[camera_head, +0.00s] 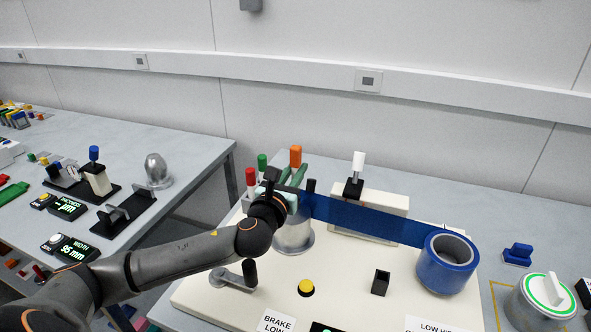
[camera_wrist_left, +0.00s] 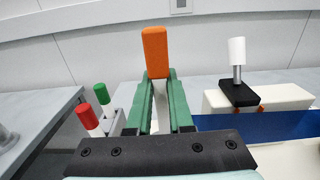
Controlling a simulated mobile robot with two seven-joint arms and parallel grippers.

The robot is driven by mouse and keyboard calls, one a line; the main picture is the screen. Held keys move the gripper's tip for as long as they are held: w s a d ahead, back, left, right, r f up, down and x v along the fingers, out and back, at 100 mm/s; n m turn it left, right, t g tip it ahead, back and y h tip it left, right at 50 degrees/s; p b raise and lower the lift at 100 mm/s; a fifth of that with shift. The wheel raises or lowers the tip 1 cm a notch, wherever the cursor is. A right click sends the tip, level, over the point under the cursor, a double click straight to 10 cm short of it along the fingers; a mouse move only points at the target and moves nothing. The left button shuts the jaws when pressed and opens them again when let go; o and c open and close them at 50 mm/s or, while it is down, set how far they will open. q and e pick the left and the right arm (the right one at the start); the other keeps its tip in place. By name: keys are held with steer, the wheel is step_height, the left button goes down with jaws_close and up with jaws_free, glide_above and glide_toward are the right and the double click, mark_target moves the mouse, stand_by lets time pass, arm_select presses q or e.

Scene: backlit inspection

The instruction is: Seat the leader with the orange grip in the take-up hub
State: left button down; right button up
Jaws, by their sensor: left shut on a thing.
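The leader's orange grip (camera_head: 296,156) stands upright between the green fingers of my left gripper (camera_head: 292,175). In the left wrist view the orange grip (camera_wrist_left: 155,52) rises above the fingers, and its pale stem is between them. My left gripper is shut on it. A blue film (camera_head: 375,218) stretches from the leader to the blue roll (camera_head: 447,277) on the right. The grey cylindrical take-up hub (camera_head: 293,238) stands just below the gripper, its top partly hidden by the gripper and film. I cannot tell whether the leader touches the hub. My right gripper is not in view.
The cream machine base (camera_head: 225,297) carries a yellow button (camera_head: 306,287), a crank with a black knob (camera_head: 250,271) and a black post with a white knob (camera_head: 358,162). Red (camera_head: 251,177) and green (camera_head: 262,161) grips stand behind left. A side table (camera_head: 125,150) holds gauges.

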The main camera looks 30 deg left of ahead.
arm_select(q)
steer(key=shift+p, duration=0.6)
stand_by(0.8)
steer(key=shift+f+b, duration=2.15)
steer(key=shift+f, duration=1.1)
steer(key=shift+f, duration=0.2)
